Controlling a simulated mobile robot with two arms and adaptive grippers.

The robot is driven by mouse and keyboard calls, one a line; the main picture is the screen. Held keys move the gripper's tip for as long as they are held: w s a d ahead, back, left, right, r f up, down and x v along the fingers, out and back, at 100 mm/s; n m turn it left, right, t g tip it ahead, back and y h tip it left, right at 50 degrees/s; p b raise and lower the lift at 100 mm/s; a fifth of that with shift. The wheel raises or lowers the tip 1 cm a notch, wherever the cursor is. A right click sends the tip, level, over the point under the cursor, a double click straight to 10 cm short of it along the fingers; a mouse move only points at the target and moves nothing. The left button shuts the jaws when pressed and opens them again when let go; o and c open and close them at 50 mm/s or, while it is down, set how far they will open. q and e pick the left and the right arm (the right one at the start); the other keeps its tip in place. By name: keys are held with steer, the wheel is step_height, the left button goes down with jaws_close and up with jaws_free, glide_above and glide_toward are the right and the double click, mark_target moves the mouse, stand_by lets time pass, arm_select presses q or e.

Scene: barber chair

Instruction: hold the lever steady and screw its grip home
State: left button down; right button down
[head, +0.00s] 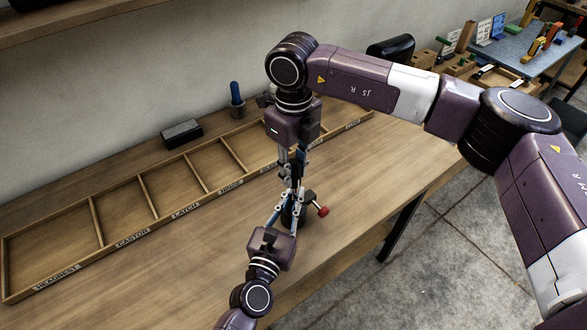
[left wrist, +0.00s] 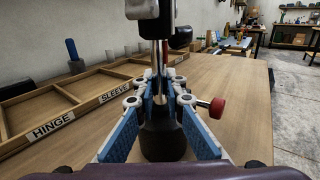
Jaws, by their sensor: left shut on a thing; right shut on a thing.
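The lever (left wrist: 164,62) is a thin metal rod standing upright from a dark holder (left wrist: 163,139) on the bench, with a red knob (head: 323,211) at the holder's right side. The red knob also shows in the left wrist view (left wrist: 217,108). My left gripper (head: 288,205) comes in low and is shut on the lever just above the holder. My right gripper (head: 293,168) points down from above and is shut in line with the lever. The grip is mostly hidden between its fingers; how far it sits on the lever cannot be seen.
A long wooden tray (head: 140,191) with labelled compartments lies along the back of the bench (head: 185,255). A black block (head: 182,133) and a blue-handled tool (head: 236,94) stand behind it. A second table (head: 523,52) with parts stands far right.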

mark_target(294, 161)
steer(key=c, duration=1.6)
jaws_free()
steer(key=shift+r, duration=0.1)
step_height(294, 161, up, 12)
steer(key=shift+f, duration=0.1)
arm_select(q)
steer(key=c, duration=1.9)
jaws_free()
steer(key=shift+c, duration=0.2)
steer(key=shift+s, duration=0.1)
